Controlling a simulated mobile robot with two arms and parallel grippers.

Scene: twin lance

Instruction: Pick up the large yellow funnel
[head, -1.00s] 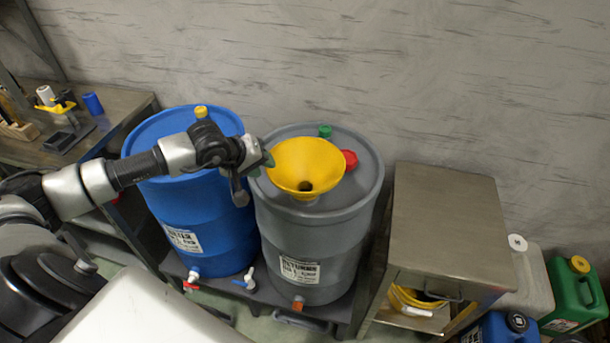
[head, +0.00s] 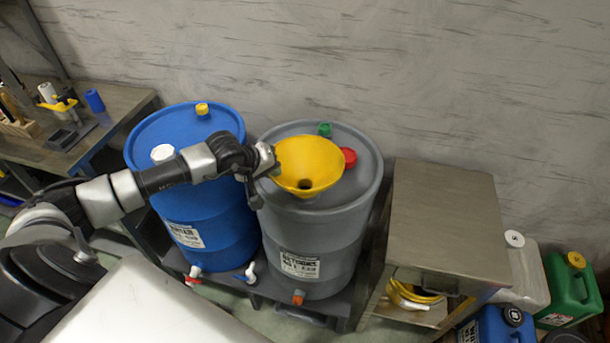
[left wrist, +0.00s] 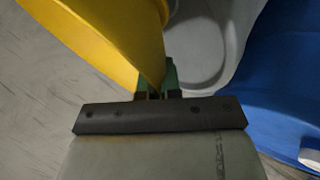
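The large yellow funnel (head: 318,158) sits on top of the grey drum (head: 318,240), its wide mouth facing up and its dark spout hole showing. My left gripper (head: 270,163) is at the funnel's left rim. In the left wrist view the funnel wall (left wrist: 115,35) runs down between the green fingertips (left wrist: 158,80), which are close together on its edge. The gripper looks shut on the rim. The funnel's underside and spout are hidden in the head view. My right gripper is not in view.
A blue drum (head: 190,200) stands left of the grey drum, under my left arm. A metal cabinet (head: 440,215) stands at right, with jerrycans (head: 570,288) beyond. A workbench (head: 125,100) is at far left.

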